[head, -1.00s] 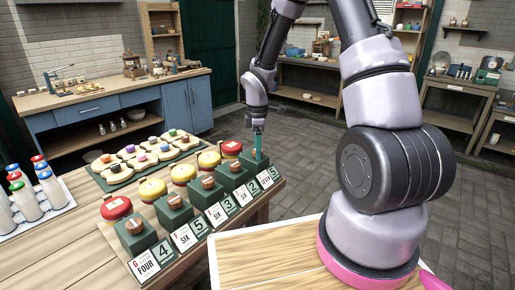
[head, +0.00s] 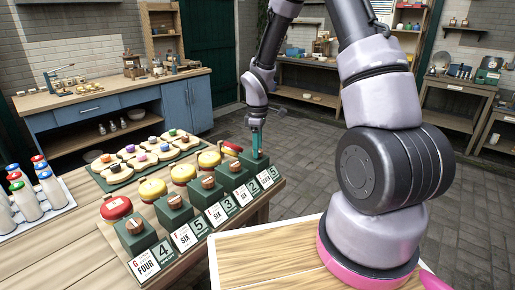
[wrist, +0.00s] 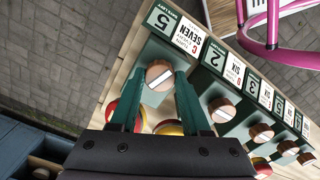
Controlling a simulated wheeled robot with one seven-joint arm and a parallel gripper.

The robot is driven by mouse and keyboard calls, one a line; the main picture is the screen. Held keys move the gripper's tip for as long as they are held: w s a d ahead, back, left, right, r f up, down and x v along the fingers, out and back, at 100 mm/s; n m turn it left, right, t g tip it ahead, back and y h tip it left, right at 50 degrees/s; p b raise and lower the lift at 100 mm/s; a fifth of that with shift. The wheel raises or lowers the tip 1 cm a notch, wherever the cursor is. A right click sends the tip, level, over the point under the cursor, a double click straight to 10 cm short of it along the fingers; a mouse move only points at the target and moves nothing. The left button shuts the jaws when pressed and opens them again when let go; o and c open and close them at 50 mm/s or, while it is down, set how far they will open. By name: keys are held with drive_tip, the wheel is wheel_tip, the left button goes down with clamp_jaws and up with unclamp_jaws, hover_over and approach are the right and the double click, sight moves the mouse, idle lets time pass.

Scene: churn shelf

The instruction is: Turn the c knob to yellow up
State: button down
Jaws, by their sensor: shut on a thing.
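The c knob (wrist: 159,75) is a round wooden knob with a white bar, on the end green block beside the card reading C, SEVEN and 5. In the wrist view it sits between my gripper's (wrist: 160,80) two green fingers. My gripper (head: 257,152) is shut on the knob from above. In the head view the fingers hide most of the knob. A two-coloured disc (head: 231,147) behind that block shows red on top in the head view. In the wrist view red and yellow show between the fingers.
More wooden knobs (head: 208,183) on green blocks run in a row to the left, with number cards in front. Other discs show yellow (head: 152,189) or red (head: 116,208) on top. A board of bread slices (head: 138,158) and capped bottles (head: 28,203) stand further left.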

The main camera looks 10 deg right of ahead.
drive_tip(key=m, duration=1.4)
drive_tip(key=shift+m, duration=0.3)
idle(0.4)
drive_tip(key=shift+c, duration=1.8)
unclamp_jaws()
wheel_tip(320, 180, up, 11)
drive_tip(key=shift+f, duration=0.1)
